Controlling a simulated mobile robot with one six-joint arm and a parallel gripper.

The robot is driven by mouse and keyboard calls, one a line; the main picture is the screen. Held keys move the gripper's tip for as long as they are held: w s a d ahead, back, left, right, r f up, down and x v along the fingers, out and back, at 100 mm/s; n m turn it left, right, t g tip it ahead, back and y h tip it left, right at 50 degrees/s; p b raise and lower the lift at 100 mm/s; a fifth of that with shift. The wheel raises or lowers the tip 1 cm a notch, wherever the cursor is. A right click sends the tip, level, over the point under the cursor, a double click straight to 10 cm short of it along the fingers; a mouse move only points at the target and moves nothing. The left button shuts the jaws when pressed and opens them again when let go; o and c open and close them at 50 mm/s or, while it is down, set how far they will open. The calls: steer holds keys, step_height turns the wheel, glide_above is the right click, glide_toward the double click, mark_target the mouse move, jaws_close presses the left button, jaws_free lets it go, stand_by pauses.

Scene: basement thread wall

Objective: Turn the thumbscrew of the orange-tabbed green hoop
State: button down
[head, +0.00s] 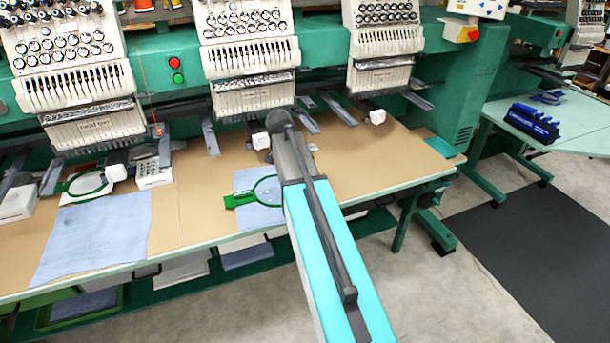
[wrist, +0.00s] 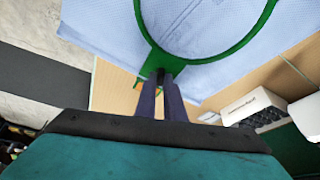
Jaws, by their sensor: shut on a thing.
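The green hoop (wrist: 150,50) lies around light blue cloth and fills the top of the wrist view. Its neck comes down to my gripper (wrist: 160,84), where a small dark thumbscrew (wrist: 160,75) sits between the fingertips. My gripper is shut on this thumbscrew, and the fingers hide most of it. A small orange patch (wrist: 137,85) with green beside it shows just left of the fingers. In the head view a green hoop (head: 256,186) lies on blue cloth, with a green bracket at its left end. My arm covers its right side, and my gripper is hidden there.
Another green hoop (head: 70,193) with blue cloth (head: 95,235) is at the left of the tan table (head: 200,220). White embroidery heads (head: 245,50) hang above the back. A white keypad box (wrist: 250,108) stands right of my gripper in the wrist view.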

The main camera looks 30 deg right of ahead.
steer(key=shift+w+m+g+b, duration=0.2)
steer(key=shift+m+g+b, duration=0.35)
steer(key=shift+m, duration=1.35)
steer(key=shift+g, duration=0.25)
steer(key=c, duration=1.8)
jaws_free()
steer(key=shift+c, duration=0.2)
steer(key=shift+r, duration=0.1)
steer(key=s+b+v, duration=0.1)
steer(key=b+v, duration=0.1)
steer(key=v, duration=1.1)
steer(key=shift+w+a+r, duration=0.15)
steer(key=shift+w+r, duration=0.15)
steer(key=shift+w, duration=0.15)
